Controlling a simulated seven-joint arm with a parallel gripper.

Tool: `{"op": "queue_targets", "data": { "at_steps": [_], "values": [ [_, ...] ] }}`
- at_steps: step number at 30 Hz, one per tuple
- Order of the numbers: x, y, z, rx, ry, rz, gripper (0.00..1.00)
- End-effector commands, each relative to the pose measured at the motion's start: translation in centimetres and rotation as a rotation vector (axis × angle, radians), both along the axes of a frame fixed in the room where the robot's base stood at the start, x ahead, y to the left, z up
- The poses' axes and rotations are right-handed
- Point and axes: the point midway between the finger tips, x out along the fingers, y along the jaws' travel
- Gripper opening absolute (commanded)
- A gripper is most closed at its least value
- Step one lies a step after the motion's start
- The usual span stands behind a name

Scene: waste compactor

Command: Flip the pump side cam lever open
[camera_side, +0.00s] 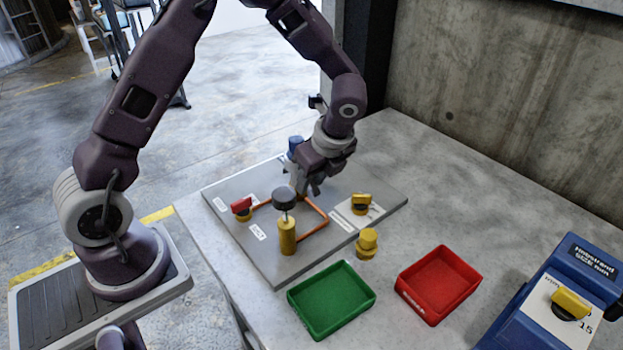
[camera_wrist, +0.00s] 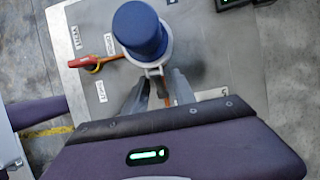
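A blue cylindrical fitting (camera_wrist: 140,32) with a grey collar stands on the grey panel in the wrist view. It also shows in the side view (camera_side: 295,146), partly hidden behind my gripper. A grey part that looks like the cam lever (camera_wrist: 155,73) reaches from the collar toward my fingers. My gripper (camera_wrist: 158,92) is pointed down over the panel, its two fingers apart on either side of this part. I cannot tell whether they touch it. In the side view my gripper (camera_side: 308,190) is low over the panel, beside the blue fitting.
The panel (camera_side: 270,265) also carries a red-handled valve (camera_side: 242,205), a black-topped yellow post (camera_side: 287,235), a yellow-handled valve (camera_side: 361,200) and orange piping. A yellow fitting (camera_side: 367,243), a green tray (camera_side: 331,312), a red tray (camera_side: 438,283) and a blue machine (camera_side: 560,295) stand nearby.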

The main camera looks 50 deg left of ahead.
Motion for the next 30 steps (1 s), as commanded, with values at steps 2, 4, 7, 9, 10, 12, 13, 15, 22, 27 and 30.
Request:
{"op": "queue_targets", "data": {
  "at_steps": [2,4,7,9,10,12,13,15,22,27,30],
  "values": [
    [-0.01,0.02,-0.03,0.000,0.000,0.000,0.32],
    [-0.01,0.02,-0.01,0.000,0.000,0.001,0.32],
    [-0.01,0.01,-0.01,0.000,0.000,0.001,0.20],
    [-0.01,0.01,0.00,0.000,0.000,0.001,0.06],
    [-0.01,0.01,0.00,0.000,0.000,0.001,0.00],
    [-0.01,0.01,0.01,0.000,0.000,0.001,0.00],
    [-0.01,0.01,0.01,0.000,0.000,0.001,0.00],
    [-0.01,0.00,0.02,0.000,0.000,0.001,0.00],
    [-0.02,0.01,0.11,-0.026,-0.001,0.002,0.00],
    [-0.01,-0.10,0.28,-0.109,-0.002,0.006,0.00],
    [-0.01,-0.20,0.45,-0.185,-0.002,0.006,0.00]
  ]
}}
